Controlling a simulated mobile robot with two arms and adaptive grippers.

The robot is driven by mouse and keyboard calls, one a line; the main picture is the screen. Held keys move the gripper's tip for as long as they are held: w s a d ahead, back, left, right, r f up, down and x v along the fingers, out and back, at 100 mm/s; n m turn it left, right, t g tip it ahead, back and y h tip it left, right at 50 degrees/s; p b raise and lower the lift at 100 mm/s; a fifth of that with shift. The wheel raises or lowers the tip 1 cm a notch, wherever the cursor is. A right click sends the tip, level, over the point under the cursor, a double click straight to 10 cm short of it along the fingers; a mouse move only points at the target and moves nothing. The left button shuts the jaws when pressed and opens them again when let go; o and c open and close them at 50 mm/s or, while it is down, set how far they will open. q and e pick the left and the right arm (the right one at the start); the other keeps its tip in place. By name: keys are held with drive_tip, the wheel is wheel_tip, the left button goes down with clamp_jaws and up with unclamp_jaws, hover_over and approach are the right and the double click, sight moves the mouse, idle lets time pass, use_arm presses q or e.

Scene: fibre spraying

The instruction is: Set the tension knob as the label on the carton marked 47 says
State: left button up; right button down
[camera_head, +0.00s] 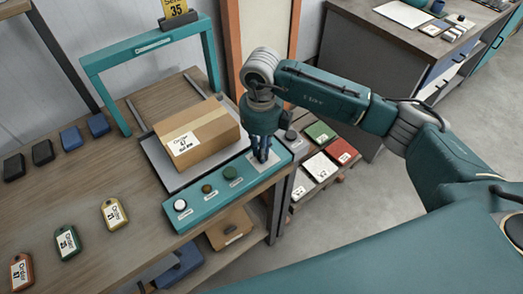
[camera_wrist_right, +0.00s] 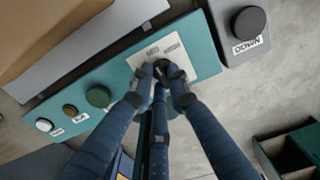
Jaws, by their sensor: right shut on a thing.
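The carton (camera_head: 202,128) is a brown box with a tape strip, and its white label (camera_head: 185,144) reads "Order 47" with a smaller line that I cannot read for certain. It sits on a grey plate (camera_head: 173,182) behind the teal control panel (camera_head: 215,207). My right gripper (camera_head: 262,155) points down at the panel's right end. In the right wrist view its fingers (camera_wrist_right: 168,80) are shut around a dark knob (camera_wrist_right: 164,66) on a pale plate with small markings. The fingers hide most of the knob, and I cannot read its setting. My left gripper is not in view.
The panel also has white (camera_head: 180,204), brown (camera_head: 207,189) and green (camera_head: 231,172) buttons. A grey box with a black knob (camera_wrist_right: 249,22) stands right beside it. A teal frame (camera_head: 150,44) with a yellow sign (camera_head: 176,9) rises behind. Order tags (camera_head: 68,243) lie at left.

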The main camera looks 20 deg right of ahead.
drive_tip(key=shift+w, duration=0.1)
drive_tip(key=c, duration=1.7)
unclamp_jaws()
drive_tip(key=shift+o, duration=0.2)
drive_tip(key=shift+r, duration=0.15)
wheel_tip(320, 180, up, 12)
